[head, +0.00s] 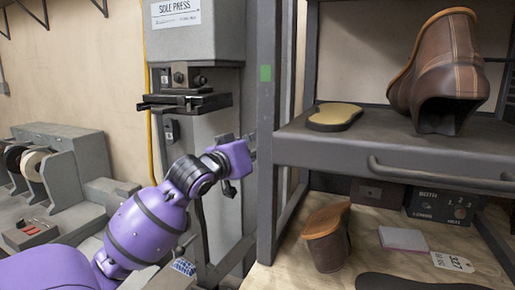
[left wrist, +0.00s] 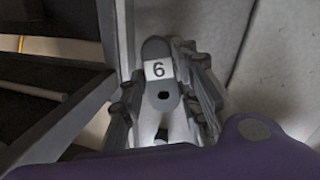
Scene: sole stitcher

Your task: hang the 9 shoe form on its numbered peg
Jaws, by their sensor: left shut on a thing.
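My left gripper (head: 246,154) reaches in from the left, in front of the sole press and beside the grey rack post. In the left wrist view its fingers are shut on a grey shoe form (left wrist: 157,50). The form has a rounded end, a dark hole and a white label that reads as 6 in this view; it could be a 9 seen upside down, which I cannot tell. In the head view I cannot make out the form. No numbered peg can be identified in either view. My right gripper is not in view.
The sole press (head: 195,35) stands behind my left arm. The rack post (head: 267,130) is close on its right. The rack shelf (head: 375,150) bears a brown boot (head: 440,65) and a sole (head: 335,116).

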